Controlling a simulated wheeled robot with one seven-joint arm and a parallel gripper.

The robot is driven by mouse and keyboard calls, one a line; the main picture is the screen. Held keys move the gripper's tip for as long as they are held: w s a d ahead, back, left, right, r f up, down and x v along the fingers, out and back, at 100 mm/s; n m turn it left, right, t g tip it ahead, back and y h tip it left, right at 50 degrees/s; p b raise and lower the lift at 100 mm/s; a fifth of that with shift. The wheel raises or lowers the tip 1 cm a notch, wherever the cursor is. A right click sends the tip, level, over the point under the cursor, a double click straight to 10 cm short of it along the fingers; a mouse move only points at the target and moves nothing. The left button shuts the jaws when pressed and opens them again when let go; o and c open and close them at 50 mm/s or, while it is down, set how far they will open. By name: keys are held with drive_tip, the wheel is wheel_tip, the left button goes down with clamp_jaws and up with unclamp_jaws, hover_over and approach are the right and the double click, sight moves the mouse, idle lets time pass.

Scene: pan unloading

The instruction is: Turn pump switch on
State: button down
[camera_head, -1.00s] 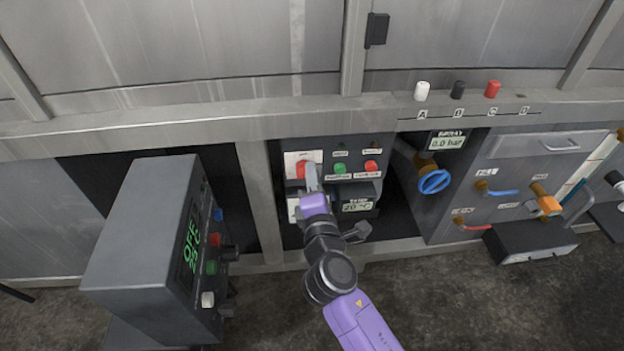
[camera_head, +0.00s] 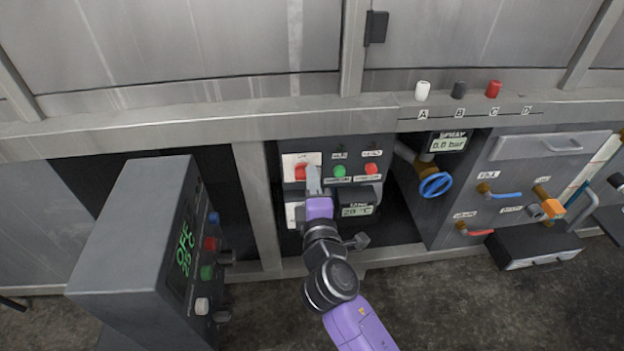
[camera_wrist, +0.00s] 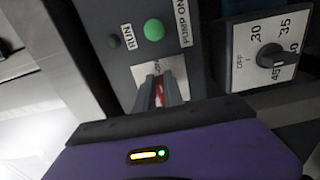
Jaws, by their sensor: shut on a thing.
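The red switch (camera_head: 300,173) sits on a white plate at the upper left of the dark control panel (camera_head: 357,152) in the head view. My gripper (camera_head: 313,180) reaches up to it from below. In the wrist view, my gripper (camera_wrist: 160,92) is shut on the red switch (camera_wrist: 160,91), which shows as a thin red strip between the two fingers. The fingers hide most of the switch and part of its plate. A green button (camera_wrist: 154,29) labelled PUMP ON and a small dark RUN lamp (camera_wrist: 114,41) are beside the plate.
A black dial (camera_wrist: 270,55) with OFF and number marks is right in the wrist view. In the head view, a grey box (camera_head: 130,250) with a green OFF display stands at left. A blue valve wheel (camera_head: 435,185) is right of the panel.

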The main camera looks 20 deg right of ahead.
drive_tip(key=shift+f, duration=0.1)
drive_tip(key=c, duration=1.4)
unclamp_jaws()
drive_tip(key=shift+c, duration=0.2)
drive_tip(key=p+v, duration=0.1)
drive_tip(key=v, duration=0.7)
drive_tip(key=shift+w, duration=0.1)
